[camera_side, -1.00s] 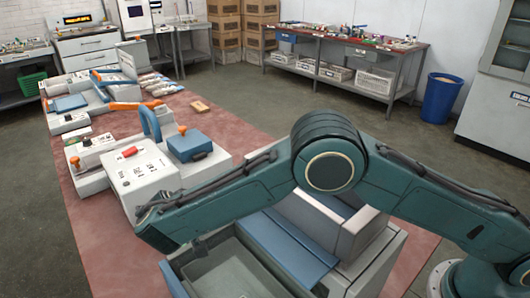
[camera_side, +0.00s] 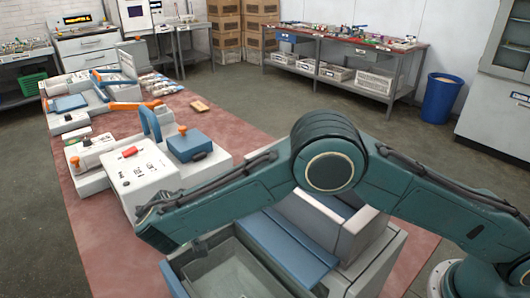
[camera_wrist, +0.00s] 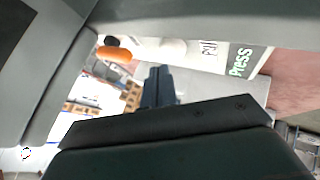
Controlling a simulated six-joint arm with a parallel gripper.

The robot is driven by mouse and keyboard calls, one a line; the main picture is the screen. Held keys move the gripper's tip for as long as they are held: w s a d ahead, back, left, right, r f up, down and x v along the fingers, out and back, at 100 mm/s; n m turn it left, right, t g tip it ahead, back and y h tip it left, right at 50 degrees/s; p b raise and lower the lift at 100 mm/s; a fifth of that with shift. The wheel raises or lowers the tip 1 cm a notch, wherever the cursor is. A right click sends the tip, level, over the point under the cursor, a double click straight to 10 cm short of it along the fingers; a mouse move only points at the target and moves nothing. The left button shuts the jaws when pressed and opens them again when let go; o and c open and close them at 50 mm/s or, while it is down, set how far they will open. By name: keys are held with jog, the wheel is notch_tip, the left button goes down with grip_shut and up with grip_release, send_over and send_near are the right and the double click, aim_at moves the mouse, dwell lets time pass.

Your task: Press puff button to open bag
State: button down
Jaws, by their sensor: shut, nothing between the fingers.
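My gripper (camera_wrist: 158,85) shows in the wrist view as dark fingers held close together, with nothing visible between them. Beyond it is a pale machine surface with a green label reading "Press" (camera_wrist: 240,60) and a partly cut-off label that seems to begin with "PU" (camera_wrist: 209,48). An orange rounded part (camera_wrist: 114,53) lies to the left of the fingers. I cannot tell which part is the puff button, and I cannot make out a bag. In the side view my arm's end hangs above the near grey machine with blue panels (camera_side: 288,248); the fingertips are not clear there.
A white control box (camera_side: 143,180) with a red knob (camera_side: 129,151) stands left of my arm. A blue block with an orange knob (camera_side: 189,145) is behind it. More machines line the red mat (camera_side: 95,235). An open grey tray (camera_side: 225,270) lies below my arm's end.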

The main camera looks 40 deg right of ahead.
jog(key=shift+f, duration=1)
dwell(1.2)
jog(key=shift+r, duration=0.1)
dwell(0.4)
jog(key=shift+r, duration=0.9)
jog(key=shift+r, duration=2.5)
